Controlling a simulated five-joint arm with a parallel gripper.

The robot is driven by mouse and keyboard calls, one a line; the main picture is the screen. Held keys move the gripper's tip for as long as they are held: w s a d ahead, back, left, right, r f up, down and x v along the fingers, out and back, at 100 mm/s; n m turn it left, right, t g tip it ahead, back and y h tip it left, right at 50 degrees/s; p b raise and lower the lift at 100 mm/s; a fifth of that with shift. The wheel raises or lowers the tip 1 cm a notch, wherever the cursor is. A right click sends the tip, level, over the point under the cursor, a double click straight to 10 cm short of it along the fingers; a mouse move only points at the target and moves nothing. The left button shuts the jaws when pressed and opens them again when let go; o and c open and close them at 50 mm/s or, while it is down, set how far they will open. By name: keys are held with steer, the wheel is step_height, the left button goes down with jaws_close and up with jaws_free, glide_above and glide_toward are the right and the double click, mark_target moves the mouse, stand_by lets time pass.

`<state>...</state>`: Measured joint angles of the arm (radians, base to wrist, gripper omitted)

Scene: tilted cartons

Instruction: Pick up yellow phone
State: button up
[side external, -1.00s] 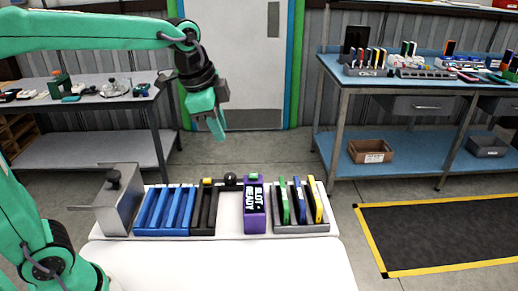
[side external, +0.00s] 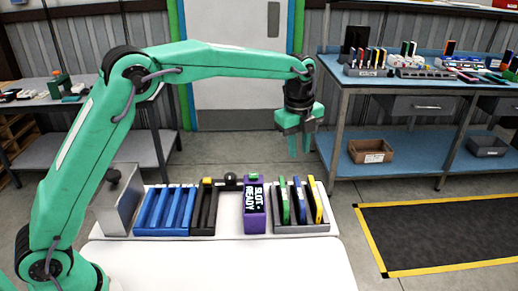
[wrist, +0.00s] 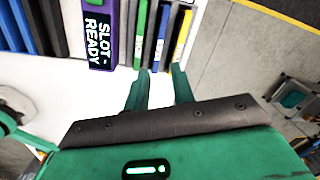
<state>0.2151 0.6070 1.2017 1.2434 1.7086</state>
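The yellow phone (side external: 315,205) stands tilted in the rightmost slot of a grey rack (side external: 300,228) on the white table. It also shows in the wrist view (wrist: 184,30), as the rightmost phone ahead of the fingers. A green phone (side external: 283,206) and a blue phone (side external: 299,205) lean in the same rack to its left. My gripper (side external: 302,152) hangs above the rack, fingers pointing down, apart from the phones. In the wrist view its two fingers (wrist: 159,82) are spread with nothing between them.
A purple "SLOT-READY" box (side external: 255,213) stands just left of the rack. Further left are a black rack (side external: 204,212), a blue slotted rack (side external: 165,212) and a grey metal box (side external: 118,205). The table's front (side external: 230,262) is clear.

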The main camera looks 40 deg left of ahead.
mark_target(315, 190)
steer(key=w+d+f+m, duration=0.1)
steer(key=f, duration=0.1)
steer(key=w+d+f+m, duration=0.1)
steer(key=f+m, duration=0.1)
steer(key=f, duration=0.1)
steer(key=w+d+f+m+g, duration=0.1)
steer(key=w+d+f+m, duration=0.1)
steer(key=f, duration=0.1)
steer(key=shift+w+f, duration=0.1)
steer(key=shift+f, duration=1.35)
steer(key=shift+f, duration=2.6)
jaws_close()
